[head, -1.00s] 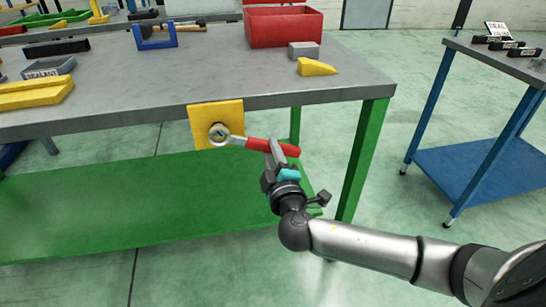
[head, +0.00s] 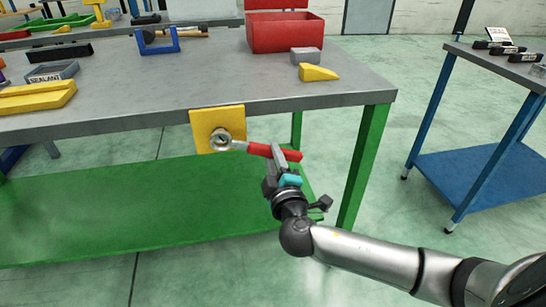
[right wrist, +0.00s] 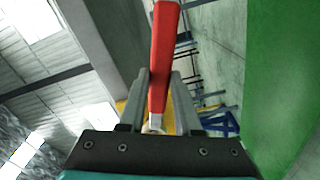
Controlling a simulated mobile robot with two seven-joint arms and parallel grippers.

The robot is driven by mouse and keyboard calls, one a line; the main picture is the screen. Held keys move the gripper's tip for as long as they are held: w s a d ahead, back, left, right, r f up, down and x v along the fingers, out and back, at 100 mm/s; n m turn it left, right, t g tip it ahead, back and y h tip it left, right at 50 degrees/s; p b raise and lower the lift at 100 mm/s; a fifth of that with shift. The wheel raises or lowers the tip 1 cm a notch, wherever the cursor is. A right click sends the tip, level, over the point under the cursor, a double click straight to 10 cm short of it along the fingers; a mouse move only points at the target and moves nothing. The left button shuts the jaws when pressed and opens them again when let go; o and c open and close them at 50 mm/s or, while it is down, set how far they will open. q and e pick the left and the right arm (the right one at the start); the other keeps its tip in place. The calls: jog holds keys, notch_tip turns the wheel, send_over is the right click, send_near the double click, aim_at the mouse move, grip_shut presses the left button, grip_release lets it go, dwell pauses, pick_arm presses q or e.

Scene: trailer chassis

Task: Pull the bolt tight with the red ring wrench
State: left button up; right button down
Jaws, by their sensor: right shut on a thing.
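The red ring wrench (head: 262,149) points right and slightly down from the bolt (head: 220,139) on the yellow plate (head: 204,124) at the bench's front edge. Its ring end is around the bolt head. In the right wrist view the red handle (right wrist: 162,60) runs between the two fingers, and part of the yellow plate (right wrist: 122,106) shows behind. My left gripper is not in view.
The grey bench top (head: 230,80) holds a red bin (head: 285,35), a grey block (head: 305,56), a yellow wedge (head: 318,72) and a blue clamp-like frame (head: 158,42). A green leg (head: 362,165) stands right of my gripper. A blue cart (head: 470,170) stands farther right.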

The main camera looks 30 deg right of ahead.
jog(key=shift+x, duration=0.8)
dwell(0.9)
jog(key=shift+r, duration=0.1)
jog(key=c, duration=1.2)
grip_release()
grip_shut()
